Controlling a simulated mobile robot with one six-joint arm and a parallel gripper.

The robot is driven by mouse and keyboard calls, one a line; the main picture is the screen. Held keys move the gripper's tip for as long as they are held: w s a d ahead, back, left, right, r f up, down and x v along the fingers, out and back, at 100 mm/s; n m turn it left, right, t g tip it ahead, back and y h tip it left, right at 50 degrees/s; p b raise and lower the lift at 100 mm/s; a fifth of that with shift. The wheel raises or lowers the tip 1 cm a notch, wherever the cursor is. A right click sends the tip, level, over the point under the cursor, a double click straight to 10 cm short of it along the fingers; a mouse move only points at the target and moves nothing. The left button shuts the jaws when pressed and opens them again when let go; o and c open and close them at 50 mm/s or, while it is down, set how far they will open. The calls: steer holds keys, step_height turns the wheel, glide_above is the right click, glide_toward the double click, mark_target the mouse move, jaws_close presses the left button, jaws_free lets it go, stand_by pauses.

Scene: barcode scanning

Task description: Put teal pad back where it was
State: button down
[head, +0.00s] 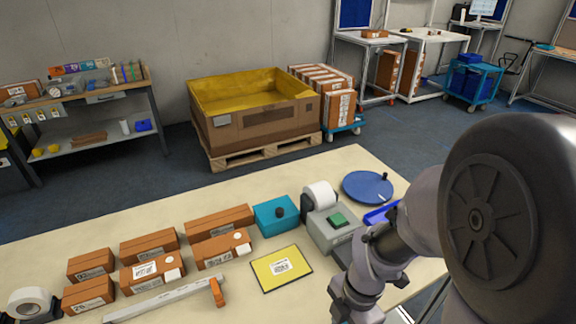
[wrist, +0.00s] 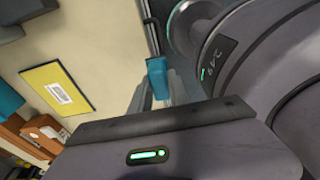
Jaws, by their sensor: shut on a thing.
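My gripper (wrist: 158,92) is shut on a small teal pad (wrist: 157,72), which sticks out between the two grey fingers in the wrist view. In the head view my arm reaches down at the right front of the table. There the fingertips and the pad are hidden or cut off by the bottom edge. I cannot tell from these views how high the pad is above the table.
On the table (head: 110,220) are several brown cartons (head: 220,220), a teal box with a dark knob (head: 275,216), a yellow barcode sheet (head: 281,269), a grey label printer (head: 333,230), a blue round plate (head: 367,186) and a pale bar with an orange end (head: 165,300).

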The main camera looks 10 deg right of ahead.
steer(key=w, duration=0.3)
steer(key=w+a+f+b, duration=0.1)
steer(key=w, duration=0.2)
steer(key=w+a+f+b, duration=0.1)
steer(key=w, duration=0.2)
steer(key=shift+w, duration=0.1)
step_height(320, 180, down, 3)
steer(key=shift+f+b, duration=0.2)
steer(key=shift+b, duration=0.9)
steer(key=shift+r, duration=0.2)
steer(key=shift+f, duration=0.2)
steer(key=c, duration=1.3)
jaws_free()
steer(key=shift+o, duration=0.2)
steer(key=shift+r, duration=0.1)
